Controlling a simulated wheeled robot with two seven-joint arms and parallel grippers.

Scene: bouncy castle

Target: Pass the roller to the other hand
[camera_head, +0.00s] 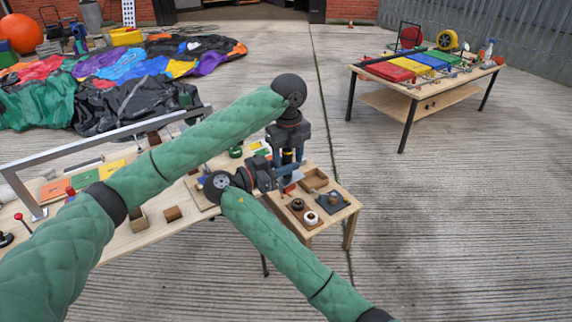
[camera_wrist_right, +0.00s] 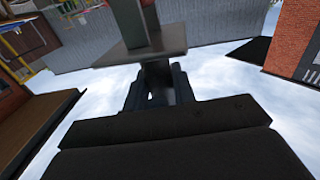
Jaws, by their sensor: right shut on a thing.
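My left gripper (camera_head: 293,157) points down from the raised left arm, over the small wooden side table. Its two bluish fingers show, but whether they touch anything is unclear. My right gripper (camera_head: 286,178) comes in from the left, close below and beside the left one. It is shut on the roller, whose grey part (camera_wrist_right: 150,48) stands out beyond the dark fingers in the right wrist view. In the head view the roller is mostly hidden between the two grippers, so its outline is hard to tell.
The small side table (camera_head: 310,233) holds trays and round pieces below the grippers. A long workbench (camera_head: 150,238) with a metal rail stands at left. A second table (camera_head: 440,97) with coloured panels is far right. Deflated castle fabric (camera_head: 140,70) lies behind. Open concrete is right.

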